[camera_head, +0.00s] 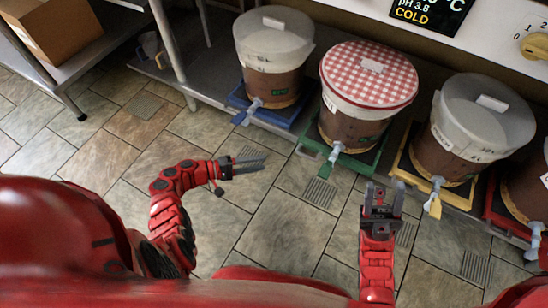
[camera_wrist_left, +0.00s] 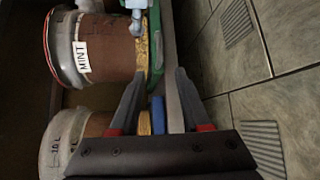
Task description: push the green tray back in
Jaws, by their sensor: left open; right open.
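The green tray (camera_head: 366,168) stands on the low metal shelf under a brown bucket (camera_head: 345,131) with a red-checked lid. Its front edge sticks out further than the blue and yellow trays beside it. In the left wrist view, a strip of the green tray (camera_wrist_left: 183,72) shows beyond the fingers, by the bucket labelled MINT. My left gripper (camera_head: 258,165) is open and empty, in front of the shelf and left of the green tray, apart from it. My right gripper (camera_head: 385,190) is open and empty, in front of the gap between the green and yellow trays.
A blue tray (camera_head: 272,118) with a bucket is on the left; a yellow tray (camera_head: 455,199) and a red tray (camera_head: 494,216) with buckets are on the right. Taps with coloured tags hang over the tray fronts. A shelf post (camera_head: 167,45) stands at left. The tiled floor is clear.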

